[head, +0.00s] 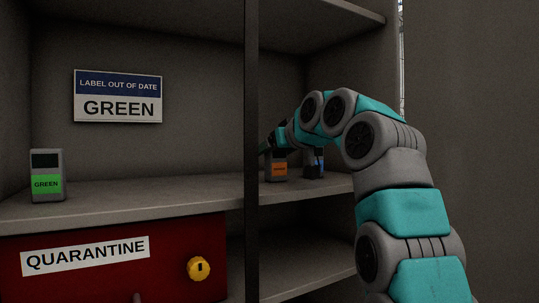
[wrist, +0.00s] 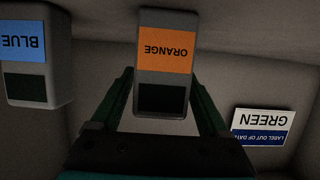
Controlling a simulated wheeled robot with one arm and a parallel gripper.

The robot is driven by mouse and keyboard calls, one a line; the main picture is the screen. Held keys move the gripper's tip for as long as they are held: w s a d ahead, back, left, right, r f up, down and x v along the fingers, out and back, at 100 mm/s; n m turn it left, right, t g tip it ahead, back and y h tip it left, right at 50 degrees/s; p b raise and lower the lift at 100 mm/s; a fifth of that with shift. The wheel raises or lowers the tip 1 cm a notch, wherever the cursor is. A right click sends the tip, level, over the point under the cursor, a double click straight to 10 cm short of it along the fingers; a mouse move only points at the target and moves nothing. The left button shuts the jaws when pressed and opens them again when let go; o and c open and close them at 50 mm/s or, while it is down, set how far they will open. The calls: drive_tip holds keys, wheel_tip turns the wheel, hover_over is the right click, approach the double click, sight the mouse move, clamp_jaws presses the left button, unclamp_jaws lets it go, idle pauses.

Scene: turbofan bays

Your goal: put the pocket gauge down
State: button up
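A grey pocket gauge with an orange ORANGE label (wrist: 167,55) and a dark screen is between my gripper's two green fingers (wrist: 164,85) in the wrist view, which is upside down. The fingers meet its sides, so my gripper looks shut on it. The same gauge shows in the head view (head: 276,170) at the right bay's shelf, left of a blue-labelled gauge (head: 314,166). I cannot tell whether its base touches the shelf. My fingertips are mostly hidden in the head view.
A green-labelled gauge (head: 46,176) stands on the left bay's shelf (head: 150,196). A sign (head: 118,96) behind reads LABEL OUT OF DATE, GREEN. Below is a red QUARANTINE box (head: 110,265) with a yellow knob (head: 199,269). A dark upright post (head: 251,120) divides the bays.

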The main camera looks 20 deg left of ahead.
drive_tip(key=shift+o, duration=0.4)
drive_tip(key=shift+r, duration=0.15)
drive_tip(key=b+v, duration=0.1)
drive_tip(key=v, duration=1.1)
drive_tip(key=shift+b, duration=0.4)
